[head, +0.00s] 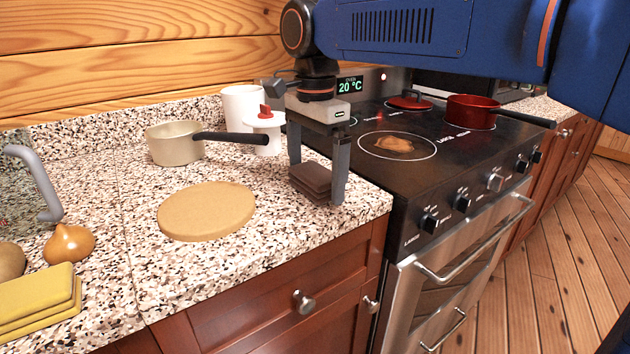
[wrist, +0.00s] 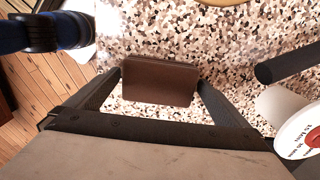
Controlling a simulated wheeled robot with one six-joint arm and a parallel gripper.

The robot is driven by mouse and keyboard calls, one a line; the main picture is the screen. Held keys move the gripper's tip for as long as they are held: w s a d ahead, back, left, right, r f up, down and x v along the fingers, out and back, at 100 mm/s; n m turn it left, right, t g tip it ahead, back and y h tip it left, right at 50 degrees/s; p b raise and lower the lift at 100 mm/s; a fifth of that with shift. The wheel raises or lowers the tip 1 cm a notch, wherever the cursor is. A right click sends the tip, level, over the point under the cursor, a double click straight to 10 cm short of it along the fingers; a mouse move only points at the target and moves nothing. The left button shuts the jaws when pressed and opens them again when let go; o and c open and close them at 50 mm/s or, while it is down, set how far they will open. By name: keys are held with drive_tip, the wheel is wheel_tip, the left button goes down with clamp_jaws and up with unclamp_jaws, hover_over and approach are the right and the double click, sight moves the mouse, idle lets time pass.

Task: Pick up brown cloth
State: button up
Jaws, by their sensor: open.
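The brown cloth (head: 313,180) is a small folded dark-brown stack on the speckled counter, close to the stove's left edge. My gripper (head: 316,186) points down over it, open, with one finger on each side of the cloth. In the wrist view the brown cloth (wrist: 160,81) lies between the two fingertips of my gripper (wrist: 158,80). The fingers are at or very near its two sides; I cannot tell whether they touch it.
A round tan board (head: 206,211) lies to the left. A beige pot (head: 175,143) with a dark handle and a white canister (head: 243,105) stand behind. The stove (head: 440,150) is on the right, with a red pan (head: 472,110). A yellow cloth (head: 38,300) lies front left.

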sight(316, 171)
drive_tip(key=shift+c, duration=0.6)
drive_tip(key=c, duration=0.8)
drive_tip(key=shift+r, duration=0.1)
wheel_tip(316, 171, up, 10)
drive_tip(key=shift+f, duration=0.1)
drive_tip(key=o, duration=0.4)
drive_tip(key=c, duration=0.3)
drive_tip(key=shift+w, duration=0.15)
